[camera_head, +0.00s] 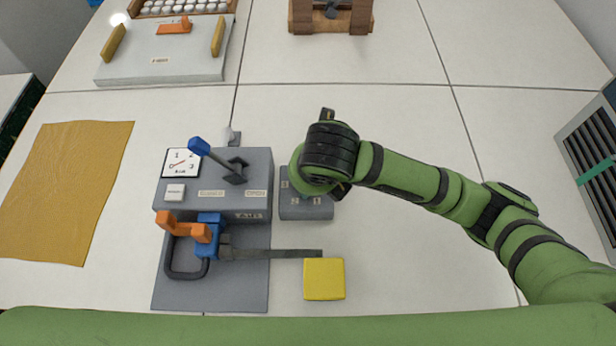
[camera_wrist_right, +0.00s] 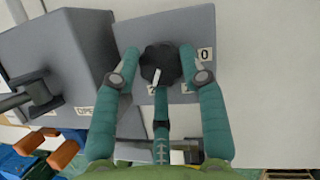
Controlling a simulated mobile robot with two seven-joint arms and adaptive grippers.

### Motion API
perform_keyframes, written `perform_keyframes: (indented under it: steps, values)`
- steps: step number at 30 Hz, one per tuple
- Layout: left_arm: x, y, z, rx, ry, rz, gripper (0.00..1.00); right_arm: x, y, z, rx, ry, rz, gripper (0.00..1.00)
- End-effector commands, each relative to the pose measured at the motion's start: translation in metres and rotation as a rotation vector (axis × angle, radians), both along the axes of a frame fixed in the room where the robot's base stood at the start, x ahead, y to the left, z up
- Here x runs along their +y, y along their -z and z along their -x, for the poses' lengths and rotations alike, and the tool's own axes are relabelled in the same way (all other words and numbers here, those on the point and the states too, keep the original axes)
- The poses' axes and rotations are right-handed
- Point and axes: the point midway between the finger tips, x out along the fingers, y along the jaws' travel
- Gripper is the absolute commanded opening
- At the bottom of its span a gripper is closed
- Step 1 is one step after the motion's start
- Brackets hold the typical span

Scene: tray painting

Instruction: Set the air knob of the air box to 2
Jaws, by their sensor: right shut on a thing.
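The air box is a grey unit (camera_head: 262,170) with a gauge, a blue-tipped lever and an "AIR" label. A smaller grey knob box (camera_head: 306,211) stands at its right; it also shows in the wrist view (camera_wrist_right: 190,27). The black air knob (camera_wrist_right: 154,60) with a white pointer mark sits on it. My right gripper (camera_wrist_right: 160,56) is shut on the knob, one teal finger on each side. The mark points toward the bottom of the wrist view. A "0" label shows right of the knob; lower number labels are partly hidden by the fingers. My left gripper is out of view.
A blue and orange clamp (camera_head: 208,237) with a grey bar (camera_head: 275,253) lies in front of the air box. A yellow block (camera_head: 324,279) sits at the bar's end. An ochre cloth (camera_head: 62,190) lies left.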

Motion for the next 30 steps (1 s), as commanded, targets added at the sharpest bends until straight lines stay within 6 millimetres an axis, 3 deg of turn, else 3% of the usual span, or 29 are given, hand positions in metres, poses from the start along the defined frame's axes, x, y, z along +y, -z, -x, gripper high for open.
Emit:
perform_keyframes:
  steps: [22,23,24,30]
  values:
    - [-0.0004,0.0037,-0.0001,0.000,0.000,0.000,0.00,0.0008,-0.0064,-0.0067,-0.022,0.093,-0.009,0.10]
    - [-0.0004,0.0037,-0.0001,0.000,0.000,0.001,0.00,0.0007,-0.0064,-0.0067,-0.022,0.093,-0.009,0.54]
    - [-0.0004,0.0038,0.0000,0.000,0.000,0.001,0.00,0.0006,-0.0063,-0.0068,-0.022,0.093,-0.009,0.63]
    - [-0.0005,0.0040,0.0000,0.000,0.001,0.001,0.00,-0.0002,-0.0037,-0.0047,-0.014,0.091,-0.004,0.63]
